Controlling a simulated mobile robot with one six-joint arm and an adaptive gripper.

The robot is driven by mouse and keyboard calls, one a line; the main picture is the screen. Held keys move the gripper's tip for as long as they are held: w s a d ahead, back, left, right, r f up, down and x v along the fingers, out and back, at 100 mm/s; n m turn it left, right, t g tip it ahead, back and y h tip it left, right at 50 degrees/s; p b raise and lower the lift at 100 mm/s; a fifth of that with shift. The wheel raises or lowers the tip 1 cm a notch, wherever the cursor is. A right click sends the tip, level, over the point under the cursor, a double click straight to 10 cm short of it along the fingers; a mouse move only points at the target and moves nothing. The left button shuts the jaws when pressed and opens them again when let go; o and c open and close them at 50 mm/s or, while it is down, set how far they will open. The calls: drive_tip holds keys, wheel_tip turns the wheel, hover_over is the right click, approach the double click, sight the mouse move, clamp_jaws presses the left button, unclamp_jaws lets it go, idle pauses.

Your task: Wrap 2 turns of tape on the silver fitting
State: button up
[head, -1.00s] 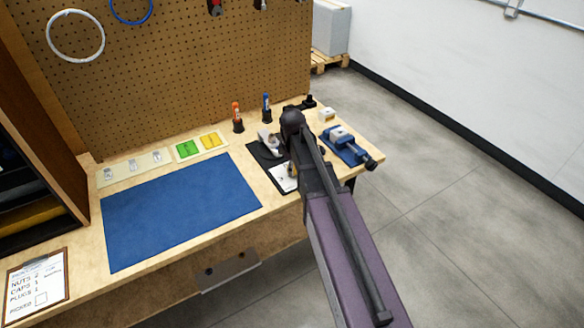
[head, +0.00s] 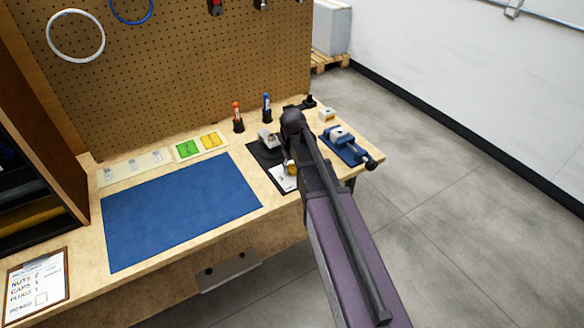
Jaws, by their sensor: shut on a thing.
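My dark arm (head: 318,175) reaches over the right part of the bench, and my gripper cannot be made out behind it. A small pale, silvery piece (head: 268,138) stands on the black mat (head: 257,155), left of my arm's dark joint. A small yellow-brown piece (head: 292,168) shows at my arm's left edge, over the mat's white sheet (head: 282,181). A blue vise (head: 346,148) stands to the right of my arm with a small pale part at its top. I cannot tell which piece is the silver fitting, and no tape can be made out for certain.
A blue mat (head: 180,210) lies clear at the left. Behind it are a strip with small clear pieces (head: 133,167) and a green-and-yellow tray (head: 201,146). Orange (head: 237,118) and blue (head: 266,107) bottles stand near the pegboard. A small white-and-yellow block (head: 327,115) sits behind the vise.

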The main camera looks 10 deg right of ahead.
drive_tip(key=m, duration=0.5)
drive_tip(key=shift+s+m, duration=0.1)
drive_tip(key=shift+m, duration=0.2)
drive_tip(key=m, duration=1)
drive_tip(key=shift+m, duration=2.6)
drive_tip(key=o, duration=1.2)
drive_tip(key=shift+d, duration=0.1)
drive_tip(key=shift+c, duration=0.2)
